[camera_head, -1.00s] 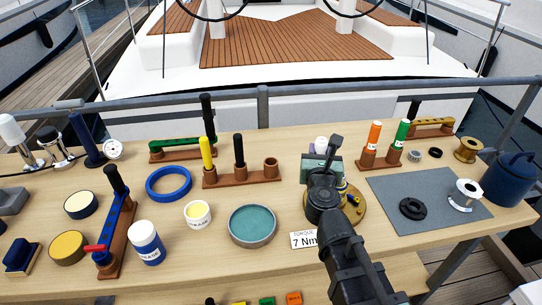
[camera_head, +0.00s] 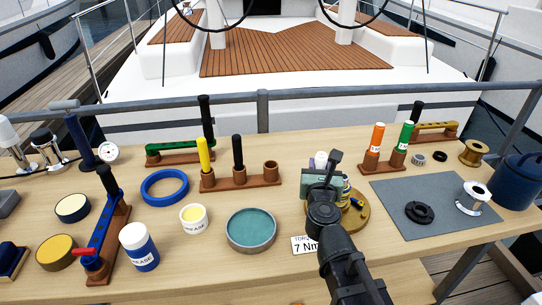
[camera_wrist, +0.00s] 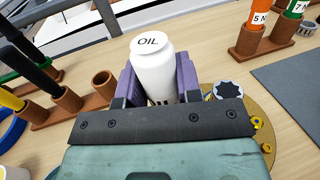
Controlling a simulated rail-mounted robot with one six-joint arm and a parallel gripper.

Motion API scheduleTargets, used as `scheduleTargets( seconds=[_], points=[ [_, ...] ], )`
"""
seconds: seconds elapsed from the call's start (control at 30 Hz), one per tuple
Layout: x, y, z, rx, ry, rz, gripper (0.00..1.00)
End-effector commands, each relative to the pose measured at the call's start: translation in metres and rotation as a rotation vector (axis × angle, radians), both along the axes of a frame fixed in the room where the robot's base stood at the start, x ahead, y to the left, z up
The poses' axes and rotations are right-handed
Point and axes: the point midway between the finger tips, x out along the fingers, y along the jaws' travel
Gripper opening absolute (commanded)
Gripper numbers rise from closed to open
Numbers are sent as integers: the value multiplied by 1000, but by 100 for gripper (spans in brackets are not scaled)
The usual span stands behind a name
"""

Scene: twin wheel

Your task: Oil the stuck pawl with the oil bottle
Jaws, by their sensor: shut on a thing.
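The oil bottle (camera_wrist: 153,75) is white with a round cap marked OIL. It stands nearly upright between the purple finger pads of my gripper (camera_wrist: 158,82), which is shut on it. In the head view my gripper (camera_head: 320,163) is over the brass round plate (camera_head: 359,222) and hides much of it. The plate also shows in the wrist view (camera_wrist: 258,105), right of the bottle, with a dark star-shaped wheel (camera_wrist: 228,90) and small yellow parts. I cannot pick out the stuck pawl.
A teal round tray (camera_head: 251,230) and a 7 Nm torque card (camera_head: 304,245) lie left of the plate. A grey mat (camera_head: 450,220) with rings lies to the right. Wooden holders with orange (camera_head: 375,140) and green (camera_head: 404,136) handles stand behind. A blue can (camera_head: 516,180) stands far right.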

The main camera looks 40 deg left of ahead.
Motion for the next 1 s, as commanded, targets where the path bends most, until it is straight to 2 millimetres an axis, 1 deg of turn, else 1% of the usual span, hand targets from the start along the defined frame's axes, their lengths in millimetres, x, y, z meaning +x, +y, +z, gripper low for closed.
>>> scheduleTargets(
  seconds=[0.1, 0.3, 1.0],
  points=[
    [0, 0, -1, 0, 0, 0, 6],
    [0, 0, -8, 0, 0, 0, 6],
    [0, 0, -7, 0, 0, 0, 6]
  ],
)
